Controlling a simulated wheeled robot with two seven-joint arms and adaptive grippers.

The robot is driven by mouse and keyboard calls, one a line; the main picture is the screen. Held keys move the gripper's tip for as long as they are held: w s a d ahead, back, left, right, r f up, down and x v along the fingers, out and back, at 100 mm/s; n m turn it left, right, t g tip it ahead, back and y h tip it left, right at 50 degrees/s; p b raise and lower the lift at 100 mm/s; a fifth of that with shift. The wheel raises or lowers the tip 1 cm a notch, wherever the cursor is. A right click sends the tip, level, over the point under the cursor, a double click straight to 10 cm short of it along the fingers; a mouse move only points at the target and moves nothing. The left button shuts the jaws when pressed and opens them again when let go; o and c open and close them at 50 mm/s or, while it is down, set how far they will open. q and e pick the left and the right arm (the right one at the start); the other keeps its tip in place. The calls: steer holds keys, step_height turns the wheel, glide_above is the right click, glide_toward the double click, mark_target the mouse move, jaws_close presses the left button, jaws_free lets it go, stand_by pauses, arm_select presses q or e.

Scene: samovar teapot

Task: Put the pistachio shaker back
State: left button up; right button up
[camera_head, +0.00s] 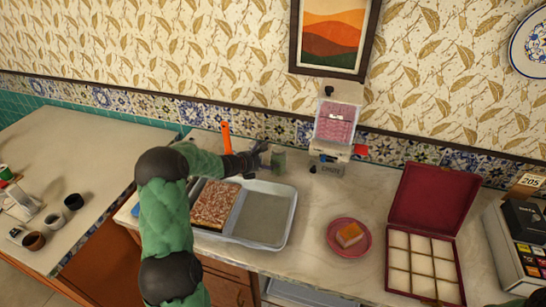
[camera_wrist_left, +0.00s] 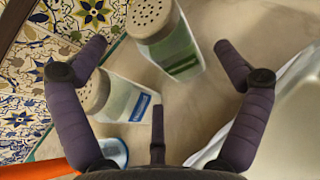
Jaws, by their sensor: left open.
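The pistachio shaker (camera_head: 279,161), a clear jar with green contents, stands on the counter behind the metal tray. In the left wrist view it shows (camera_wrist_left: 182,52) with a perforated metal lid, in the gap between my fingertips and beyond them. My left gripper (camera_head: 262,157) is open just left of it; it also shows in the left wrist view (camera_wrist_left: 160,46). A second shaker with a blue label (camera_wrist_left: 128,104) is close by the left finger. Whether any finger touches either shaker is unclear. My right gripper is not in view.
The metal tray (camera_head: 292,218) holds a nut-topped slab (camera_head: 215,204). An orange handle (camera_head: 226,136) rises behind my arm. Right are a pink-filled dispenser (camera_head: 335,125), a pink plate (camera_head: 333,245) with a pastry and an open red box (camera_head: 436,200). Counter between tray and plate is clear.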

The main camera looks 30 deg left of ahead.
arm_select(q)
steer(key=shift+p+v, duration=0.3)
steer(key=shift+v, duration=2.45)
